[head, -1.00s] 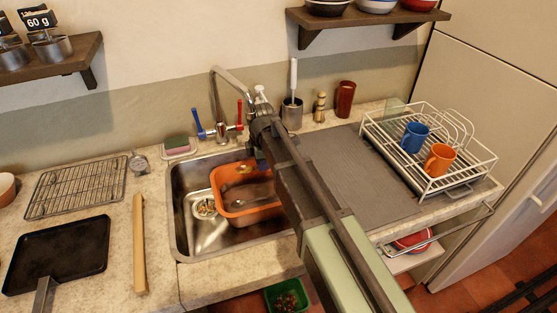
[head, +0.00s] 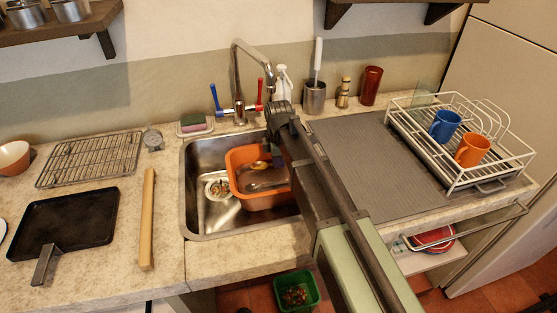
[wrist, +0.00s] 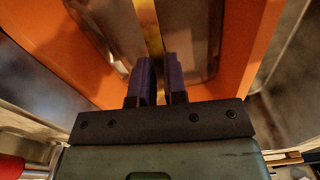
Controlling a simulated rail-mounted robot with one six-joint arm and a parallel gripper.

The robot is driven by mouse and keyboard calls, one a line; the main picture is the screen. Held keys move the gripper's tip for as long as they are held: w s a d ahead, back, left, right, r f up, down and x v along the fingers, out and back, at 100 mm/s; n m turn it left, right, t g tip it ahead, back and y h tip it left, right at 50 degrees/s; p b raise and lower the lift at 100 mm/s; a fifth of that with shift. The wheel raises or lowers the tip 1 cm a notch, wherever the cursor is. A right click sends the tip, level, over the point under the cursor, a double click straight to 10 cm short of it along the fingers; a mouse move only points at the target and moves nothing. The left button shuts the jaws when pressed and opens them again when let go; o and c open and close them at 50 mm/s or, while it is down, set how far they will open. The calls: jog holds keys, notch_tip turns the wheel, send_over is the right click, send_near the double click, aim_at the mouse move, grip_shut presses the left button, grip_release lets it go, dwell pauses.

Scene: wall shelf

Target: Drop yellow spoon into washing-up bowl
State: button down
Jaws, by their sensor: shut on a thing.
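The orange washing-up bowl (head: 241,195) sits in the steel sink, and its wall also shows in the wrist view (wrist: 42,42). My gripper (head: 274,162) is over the bowl, pointing down. In the wrist view my gripper (wrist: 159,78) has its two dark purple fingers close together on the yellow spoon (wrist: 150,32). In the head view the yellow spoon (head: 260,165) shows as a small yellow patch above the bowl's inside; my arm hides part of it. I cannot tell whether the spoon touches the bowl.
The tap (head: 237,75) arches behind the sink (head: 205,222). A dish rack (head: 455,183) with a blue mug (head: 445,126) and an orange mug (head: 471,150) stands on the right. The grey mat (head: 365,165) is clear.

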jog(key=c, duration=1.1)
grip_release()
